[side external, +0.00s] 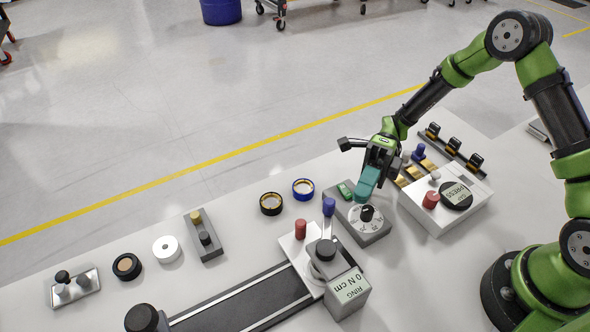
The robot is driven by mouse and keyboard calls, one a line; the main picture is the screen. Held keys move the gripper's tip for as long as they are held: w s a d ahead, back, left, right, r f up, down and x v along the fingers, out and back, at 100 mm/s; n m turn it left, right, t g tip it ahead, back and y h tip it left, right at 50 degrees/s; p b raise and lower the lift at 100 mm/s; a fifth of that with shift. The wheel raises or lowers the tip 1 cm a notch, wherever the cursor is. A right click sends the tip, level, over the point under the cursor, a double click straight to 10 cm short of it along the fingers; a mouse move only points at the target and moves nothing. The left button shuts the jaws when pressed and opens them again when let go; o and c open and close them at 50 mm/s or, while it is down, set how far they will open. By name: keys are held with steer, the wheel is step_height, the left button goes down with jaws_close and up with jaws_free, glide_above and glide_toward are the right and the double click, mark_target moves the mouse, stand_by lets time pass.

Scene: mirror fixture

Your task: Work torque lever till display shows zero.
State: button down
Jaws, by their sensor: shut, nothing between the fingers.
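The display box (349,290) at the end of the dark rail faces the camera, and its label reads "RING 0 N cm". A white plate with a black round knob (325,251) stands behind it. A lever with a blue knob (329,206) rises beside that black knob, and a red knob (300,229) stands to its left; I cannot tell for sure which is the torque lever. My gripper (366,194) has teal fingers, shut and empty. It points down over the grey dial box (373,233), to the right of the blue knob. The fingertips appear close to the dial's black pointer knob (367,212); contact cannot be told.
A white "PRESS" box (444,203) with a red button stands right of the dial box. Blue (303,188) and black (271,203) rings lie behind the fixture.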

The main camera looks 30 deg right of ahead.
mark_target(332, 201)
steer(key=a, duration=0.1)
steer(key=w+a, duration=0.1)
steer(key=a, duration=0.1)
steer(key=shift+a, duration=0.2)
steer(key=shift+w+g, duration=0.15)
steer(key=shift+g, duration=0.15)
steer(key=shift+w+a+n+g+h, duration=0.2)
steer(key=shift+n+g+h, duration=0.1)
steer(key=shift+n, duration=0.1)
steer(key=shift+w+a+n+g+h, duration=0.35)
steer(key=shift+a+n+g+h, duration=0.05)
steer(key=shift+g, duration=0.1)
steer(key=shift+w+a, duration=0.55)
steer(key=shift+a, duration=0.3)
steer(key=shift+w+a, duration=0.55)
steer(key=shift+a, duration=0.3)
